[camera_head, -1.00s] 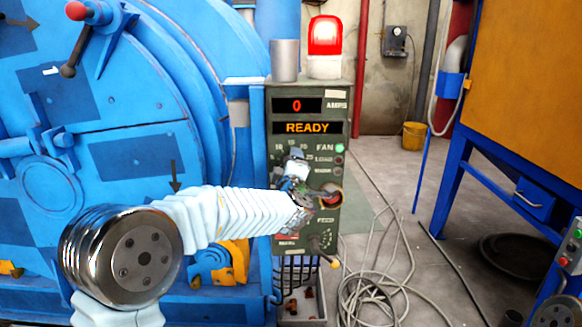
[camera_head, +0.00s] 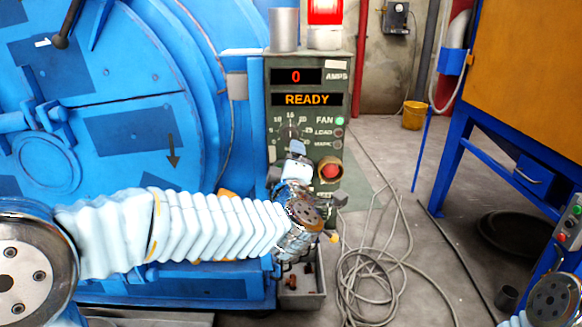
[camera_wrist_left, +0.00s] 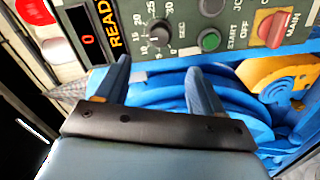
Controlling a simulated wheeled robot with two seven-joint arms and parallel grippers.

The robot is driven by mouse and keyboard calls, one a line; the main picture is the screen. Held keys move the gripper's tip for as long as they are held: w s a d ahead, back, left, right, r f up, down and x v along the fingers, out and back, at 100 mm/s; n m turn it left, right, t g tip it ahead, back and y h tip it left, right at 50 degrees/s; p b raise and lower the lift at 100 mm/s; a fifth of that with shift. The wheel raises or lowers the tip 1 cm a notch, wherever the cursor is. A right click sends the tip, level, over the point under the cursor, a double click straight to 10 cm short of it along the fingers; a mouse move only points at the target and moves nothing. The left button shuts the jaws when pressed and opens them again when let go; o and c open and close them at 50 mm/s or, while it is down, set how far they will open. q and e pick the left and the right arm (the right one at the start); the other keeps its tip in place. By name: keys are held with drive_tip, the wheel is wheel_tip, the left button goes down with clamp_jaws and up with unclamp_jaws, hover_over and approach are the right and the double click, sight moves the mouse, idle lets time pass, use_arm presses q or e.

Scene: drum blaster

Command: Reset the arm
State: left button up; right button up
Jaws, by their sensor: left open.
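My left arm comes in from the left in the head view, and its left gripper (camera_head: 297,152) is in front of the grey control panel (camera_head: 304,62), just below the dial (camera_head: 290,130). In the left wrist view the two fingers of the left gripper (camera_wrist_left: 158,68) are apart with nothing between them. Beyond them are a dial (camera_wrist_left: 160,32), a green button (camera_wrist_left: 209,40) and a red main switch (camera_wrist_left: 273,28). The round red button (camera_head: 331,171) is clear of the gripper. The gripper hides the panel's lower part. My right gripper is not in view.
The large blue drum machine (camera_head: 110,80) fills the left. A red beacon (camera_head: 325,11) tops the panel, whose display (camera_head: 307,99) reads READY. Coiled grey cable (camera_head: 385,285) lies on the floor at right. A blue-framed orange machine (camera_head: 525,70) stands far right.

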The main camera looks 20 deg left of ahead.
use_arm(q)
drive_tip(key=shift+s+d, duration=0.1)
drive_tip(key=shift+s, duration=0.15)
wheel_tip(320, 180, down, 35)
drive_tip(key=s+d+m+g+h, duration=0.25)
drive_tip(key=m+g+h, duration=0.4)
drive_tip(key=m, duration=0.35)
drive_tip(key=s+d+f+m+g+h, duration=0.2)
drive_tip(key=s+f+m+g, duration=0.3)
drive_tip(key=s+f+g, duration=0.5)
drive_tip(key=s+f, duration=0.9)
drive_tip(key=s, duration=0.4)
drive_tip(key=shift+d+f+m+h, duration=0.15)
drive_tip(key=shift+f+m+h, duration=0.1)
drive_tip(key=shift+m+h, duration=0.1)
